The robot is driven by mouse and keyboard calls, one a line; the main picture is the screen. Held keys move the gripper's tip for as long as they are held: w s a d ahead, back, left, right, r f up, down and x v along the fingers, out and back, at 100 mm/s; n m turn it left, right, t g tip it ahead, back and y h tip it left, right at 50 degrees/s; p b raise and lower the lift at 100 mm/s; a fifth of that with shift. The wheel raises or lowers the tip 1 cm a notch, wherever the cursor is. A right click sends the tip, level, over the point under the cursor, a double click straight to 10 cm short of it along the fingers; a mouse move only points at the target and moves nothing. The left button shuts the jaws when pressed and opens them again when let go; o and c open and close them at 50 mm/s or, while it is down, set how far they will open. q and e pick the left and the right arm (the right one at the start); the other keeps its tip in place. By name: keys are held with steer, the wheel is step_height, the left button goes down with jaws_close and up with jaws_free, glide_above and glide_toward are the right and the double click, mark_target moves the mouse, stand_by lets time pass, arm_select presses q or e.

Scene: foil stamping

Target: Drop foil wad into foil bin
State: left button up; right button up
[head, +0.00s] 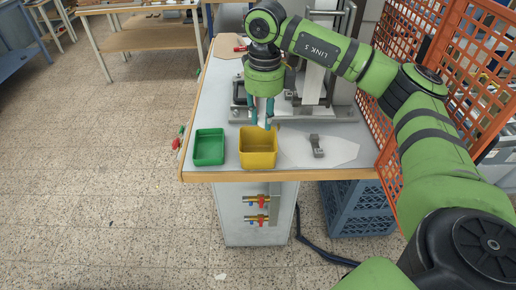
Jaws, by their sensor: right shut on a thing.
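A yellow bin (258,161) and a green bin (209,160) stand side by side near the table's front edge. I cannot tell from their looks which is the foil bin. My right gripper (262,117) points down from the green arm, with its teal fingertips over the back edge of the yellow bin. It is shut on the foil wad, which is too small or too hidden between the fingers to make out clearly. My left gripper is not in view.
A grey metal press (312,85) stands behind the gripper on the table (345,130). A small grey clamp-like part (316,146) lies right of the yellow bin. An orange mesh guard (385,130) bounds the right side. Blue crates (355,207) stand below.

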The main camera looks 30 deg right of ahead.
mark_target(264, 133)
step_height(264, 133, down, 6)
steer(key=b, duration=0.3)
steer(key=shift+d+b, duration=0.1)
steer(key=shift+b, duration=0.25)
steer(key=o, duration=0.8)
steer(key=shift+c, duration=0.2)
step_height(264, 133, up, 12)
steer(key=shift+r, duration=0.1)
